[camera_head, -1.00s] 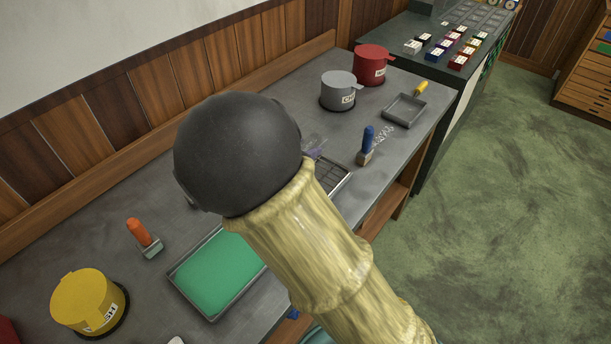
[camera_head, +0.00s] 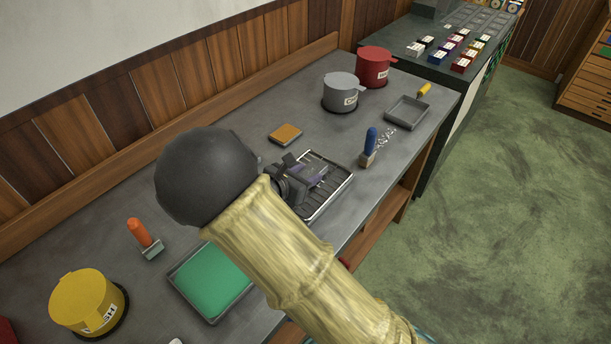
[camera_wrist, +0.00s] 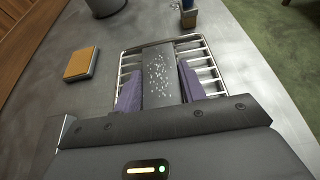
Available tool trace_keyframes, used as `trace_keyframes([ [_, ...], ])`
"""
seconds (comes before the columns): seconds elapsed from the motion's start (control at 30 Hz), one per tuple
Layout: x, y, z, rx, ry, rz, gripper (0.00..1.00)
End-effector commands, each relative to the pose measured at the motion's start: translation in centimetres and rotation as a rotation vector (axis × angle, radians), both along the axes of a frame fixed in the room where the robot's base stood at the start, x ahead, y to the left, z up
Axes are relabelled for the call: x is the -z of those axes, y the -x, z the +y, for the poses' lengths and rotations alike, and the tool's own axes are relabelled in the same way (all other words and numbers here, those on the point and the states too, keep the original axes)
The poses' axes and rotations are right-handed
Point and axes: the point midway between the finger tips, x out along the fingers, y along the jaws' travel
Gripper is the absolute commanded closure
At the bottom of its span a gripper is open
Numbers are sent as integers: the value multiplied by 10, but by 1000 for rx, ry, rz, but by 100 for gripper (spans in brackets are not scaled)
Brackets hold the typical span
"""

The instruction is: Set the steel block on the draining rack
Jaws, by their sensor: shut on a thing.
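The steel block (camera_wrist: 160,75) is a grey slab with white specks on its top. My gripper (camera_wrist: 160,88) is shut on it, with a purple finger pad on each side. The draining rack (camera_wrist: 211,66) is a wire grid on a tray, and the block is over it in the wrist view. I cannot tell whether the block touches the wires. In the head view my gripper (camera_head: 312,173) is over the rack (camera_head: 338,187), which my arm partly hides.
A tan and orange sponge-like block (camera_head: 286,133) lies behind the rack. A blue-handled tool (camera_head: 369,146) stands to its right, near a grey tray (camera_head: 407,112). A green-filled tray (camera_head: 212,285), orange-handled tool (camera_head: 142,236) and yellow pot (camera_head: 86,300) are left.

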Motion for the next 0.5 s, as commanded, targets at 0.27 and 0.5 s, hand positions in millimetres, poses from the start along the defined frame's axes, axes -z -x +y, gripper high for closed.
trace_keyframes([
  [0.27, 5, -1, 0, 1, -1, -3, 100],
  [0.5, 6, 0, 0, 0, -1, 0, 38],
])
